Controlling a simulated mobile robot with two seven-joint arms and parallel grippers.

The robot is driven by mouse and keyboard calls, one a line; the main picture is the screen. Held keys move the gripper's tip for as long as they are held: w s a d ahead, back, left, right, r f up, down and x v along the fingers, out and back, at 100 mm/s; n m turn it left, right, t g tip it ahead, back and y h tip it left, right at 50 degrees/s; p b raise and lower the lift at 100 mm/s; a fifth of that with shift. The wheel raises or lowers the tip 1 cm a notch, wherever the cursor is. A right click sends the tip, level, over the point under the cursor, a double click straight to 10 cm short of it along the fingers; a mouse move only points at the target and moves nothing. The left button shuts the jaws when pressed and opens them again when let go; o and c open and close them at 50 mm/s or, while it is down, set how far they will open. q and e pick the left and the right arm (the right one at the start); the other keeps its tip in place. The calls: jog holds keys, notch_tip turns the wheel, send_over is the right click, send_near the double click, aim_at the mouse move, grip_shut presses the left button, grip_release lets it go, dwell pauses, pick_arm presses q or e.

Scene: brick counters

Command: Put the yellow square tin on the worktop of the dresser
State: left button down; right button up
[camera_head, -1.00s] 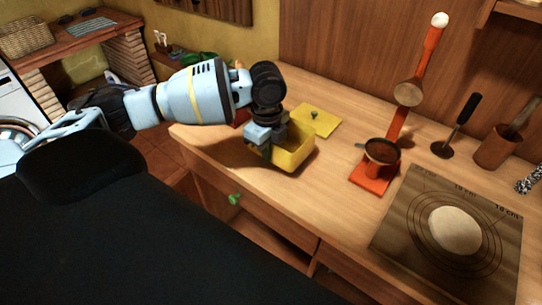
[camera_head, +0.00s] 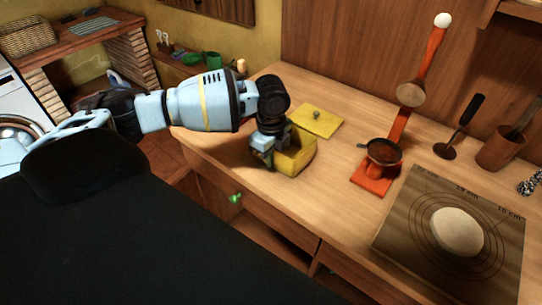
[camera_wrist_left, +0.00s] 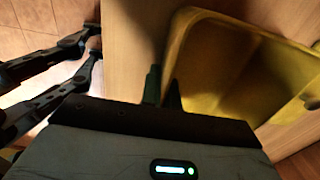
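The yellow square tin (camera_head: 298,158) is an open box on the worktop of the dresser (camera_head: 345,220), near its front left part. A flat yellow lid (camera_head: 316,121) with a knob lies behind it. My left gripper (camera_head: 263,154) is at the tin's left side, partly covering it. In the left wrist view the left fingertips (camera_wrist_left: 162,92) are close together at the tin's near wall, and the tin (camera_wrist_left: 240,60) fills the right side. They look shut on that wall; the contact is partly hidden. I cannot tell whether the tin's base touches the worktop.
To the right are a red stand (camera_head: 372,178) with a dark cup, a brown mat (camera_head: 400,240) with dough, and a wooden utensil pot (camera_head: 500,150). A green drawer knob (camera_head: 235,198) is on the front. Dark bars (camera_wrist_left: 50,95) at left in the wrist view are unclear.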

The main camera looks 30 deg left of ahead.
pick_arm(q)
jog(key=c, duration=2.1)
grip_release()
jog(key=shift+f, duration=0.1)
jog(key=o, duration=0.4)
notch_tip(320, 180, up, 12)
jog(key=shift+r+p, duration=0.2)
jog(key=shift+p, duration=0.15)
